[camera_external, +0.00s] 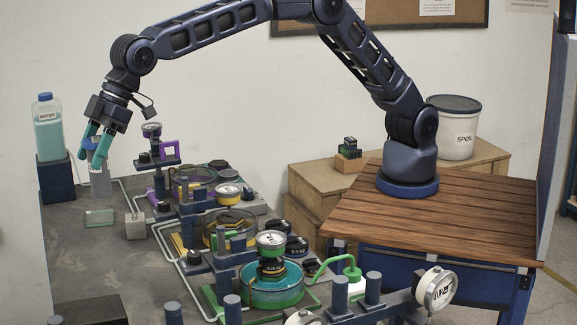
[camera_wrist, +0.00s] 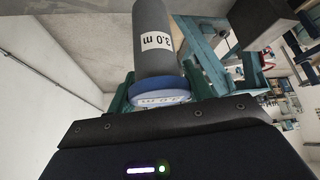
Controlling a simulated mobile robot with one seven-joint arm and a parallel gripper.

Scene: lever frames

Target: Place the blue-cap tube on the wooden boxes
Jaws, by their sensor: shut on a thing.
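The blue-cap tube (camera_external: 100,183) is a grey cylinder at the left of the external view, upright under my gripper. My gripper (camera_external: 91,160), with teal fingers, is shut on its capped upper end. In the wrist view the tube (camera_wrist: 154,45) shows its grey body, a white "3.0 m" label and a blue cap between the teal fingers. I cannot tell whether its base touches the bench. The wooden boxes (camera_external: 312,181) are tan and stand stacked at the back right, far from my gripper. Part of them is hidden behind my arm's wooden stand.
A water bottle (camera_external: 49,127) stands on a dark block (camera_external: 56,181) just left of the tube. Pipes, gauges and a green dish (camera_external: 272,292) crowd the bench middle. A white "SPOIL" tub (camera_external: 456,128) and a small dark object (camera_external: 349,147) occupy the box tops.

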